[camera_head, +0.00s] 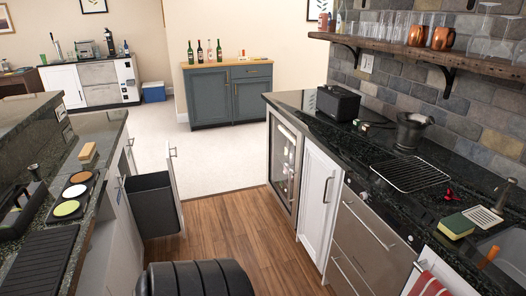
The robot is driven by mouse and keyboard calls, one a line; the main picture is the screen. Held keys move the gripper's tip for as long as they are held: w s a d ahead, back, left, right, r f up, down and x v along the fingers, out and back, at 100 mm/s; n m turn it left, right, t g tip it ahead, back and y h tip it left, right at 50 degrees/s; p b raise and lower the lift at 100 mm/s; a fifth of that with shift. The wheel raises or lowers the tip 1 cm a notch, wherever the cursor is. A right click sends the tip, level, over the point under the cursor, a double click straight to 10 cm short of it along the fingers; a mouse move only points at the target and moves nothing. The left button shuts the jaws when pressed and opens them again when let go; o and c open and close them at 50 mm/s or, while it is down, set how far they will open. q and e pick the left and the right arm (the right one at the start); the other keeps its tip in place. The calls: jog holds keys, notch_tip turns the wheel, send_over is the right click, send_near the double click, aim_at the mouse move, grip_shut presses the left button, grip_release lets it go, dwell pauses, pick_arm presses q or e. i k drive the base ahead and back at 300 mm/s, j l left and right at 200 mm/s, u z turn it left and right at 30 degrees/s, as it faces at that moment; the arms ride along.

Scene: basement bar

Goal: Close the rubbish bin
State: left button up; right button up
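The rubbish bin (151,208) is a dark grey pull-out tub in the left-hand counter. It stands pulled out into the walkway, so it is open. Its white front panel (177,190) is on the right side of the tub, with a metal handle (173,151) near the top. The near part of the bin is partly hidden by the counter's cabinet side. Neither of my grippers shows in the head view.
The left counter (98,128) holds a tray of coloured round dishes (67,208). The right counter (350,146) holds a rack and a sponge. Wooden floor (232,222) between them is clear. A teal cabinet (226,98) stands at the back.

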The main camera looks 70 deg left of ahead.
aim_at(153, 201)
jog(key=i+j+u, duration=0.1)
jog(key=u, duration=1.8)
jog(key=i+u, duration=0.25)
jog(key=u, duration=0.2)
jog(key=i+l+u, duration=0.2)
jog(key=u, duration=0.25)
jog(key=i+l+u, duration=0.15)
jog(key=u, duration=0.3)
jog(key=i+l, duration=0.15)
jog(key=l, duration=0.2)
jog(key=i+l+u, duration=0.1)
jog(key=l, duration=0.25)
jog(key=i+l+u, duration=0.1)
jog(key=i+l, duration=0.15)
jog(key=l, duration=0.1)
